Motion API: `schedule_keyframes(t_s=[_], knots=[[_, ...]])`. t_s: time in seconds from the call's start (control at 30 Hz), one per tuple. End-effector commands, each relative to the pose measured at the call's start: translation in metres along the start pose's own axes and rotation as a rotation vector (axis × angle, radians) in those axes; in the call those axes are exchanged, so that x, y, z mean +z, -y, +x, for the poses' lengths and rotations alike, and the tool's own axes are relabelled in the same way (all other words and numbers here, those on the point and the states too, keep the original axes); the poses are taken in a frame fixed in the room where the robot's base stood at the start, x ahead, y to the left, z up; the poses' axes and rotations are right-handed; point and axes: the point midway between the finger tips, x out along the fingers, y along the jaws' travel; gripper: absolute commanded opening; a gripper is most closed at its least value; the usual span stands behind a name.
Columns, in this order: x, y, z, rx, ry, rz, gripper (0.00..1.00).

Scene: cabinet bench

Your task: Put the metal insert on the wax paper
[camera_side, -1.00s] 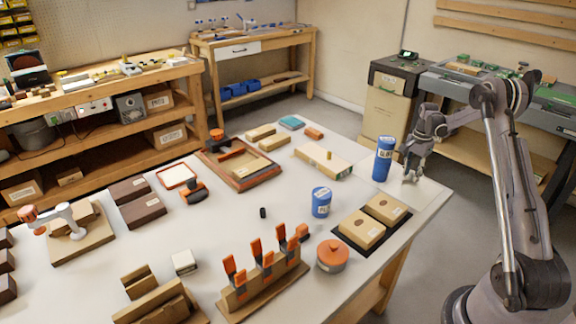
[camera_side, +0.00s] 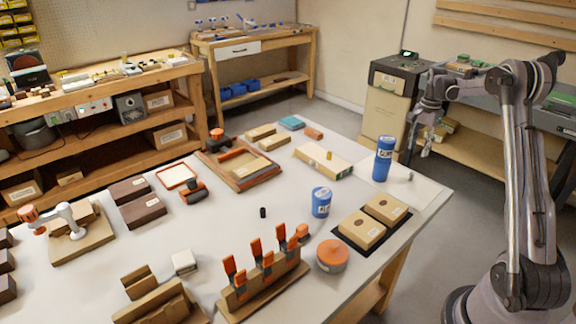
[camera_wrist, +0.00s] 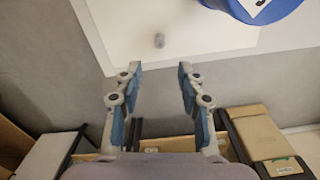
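The metal insert (camera_side: 410,177) is a small grey cylinder near the table's right corner, beside a blue can. It also shows in the wrist view (camera_wrist: 159,41), on the wax paper (camera_wrist: 205,28). The wax paper (camera_side: 403,193) is a pale sheet, hard to tell from the pale tabletop in the side view. My gripper (camera_wrist: 156,80) is open and empty in the wrist view, its fingers well apart with grey floor between them. In the side view my gripper (camera_side: 426,148) hangs beyond the table's right edge, apart from the insert.
The tall blue can (camera_side: 383,160) stands close to the insert. A shorter blue can (camera_side: 321,202), a black tray (camera_side: 346,238) with two tan blocks, and a round orange-topped tin (camera_side: 332,256) stand nearer the front. Floor lies beyond the table's right edge.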

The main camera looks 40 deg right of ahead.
Motion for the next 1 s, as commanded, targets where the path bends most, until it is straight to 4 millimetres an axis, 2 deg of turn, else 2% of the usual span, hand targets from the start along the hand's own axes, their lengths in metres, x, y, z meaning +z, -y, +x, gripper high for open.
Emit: schedule_keyframes(t_s=[0.17, 0.23, 0.37, 0.5, 0.67, 0.8, 1.0], knots=[[0.001, 0.0, -0.015, -0.001, -0.001, -0.003, 0.39], [0.007, 0.002, -0.021, -0.006, -0.004, -0.022, 0.39], [0.039, 0.007, -0.04, -0.034, -0.025, -0.124, 0.39], [0.094, 0.011, -0.068, -0.084, -0.063, -0.305, 0.39], [0.16, 0.002, -0.096, -0.149, -0.114, -0.532, 0.39], [0.216, -0.015, -0.113, -0.208, -0.161, -0.734, 0.39], [0.288, -0.052, -0.124, -0.295, -0.232, -1.017, 0.39]])
